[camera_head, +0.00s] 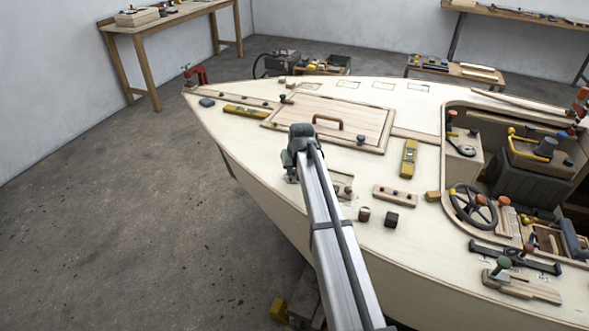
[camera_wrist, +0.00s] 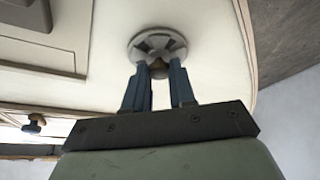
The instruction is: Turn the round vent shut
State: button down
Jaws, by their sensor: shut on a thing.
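The round vent (camera_wrist: 157,42) is a pale grey disc with a rim and spokes, set on the cream deck. Darker wedge-shaped gaps show between its spokes; I cannot tell how far open they are. In the head view my gripper (camera_head: 291,176) is low at the deck near the left edge of the hull, and my arm hides the vent there.
A raised wooden hatch with a handle (camera_head: 328,121) lies just beyond my gripper. A yellow level (camera_head: 409,158), a dark block (camera_head: 391,220) and a steering wheel (camera_head: 473,206) are to the right. Open floor (camera_head: 110,230) lies left of the hull.

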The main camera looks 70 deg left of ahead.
jog(key=m+t, duration=0.1)
jog(key=m, duration=0.3)
jog(key=shift+s+m+t+h, duration=0.15)
jog(key=shift+m+t+h, duration=0.15)
jog(key=shift+m+t, duration=0.1)
dwell(0.4)
jog(key=c, duration=0.9)
grip_release()
jog(key=shift+c, duration=0.2)
jog(key=shift+r, duration=0.15)
jog(key=v, duration=1.3)
jog(key=shift+r, duration=0.3)
jog(key=shift+s, duration=0.1)
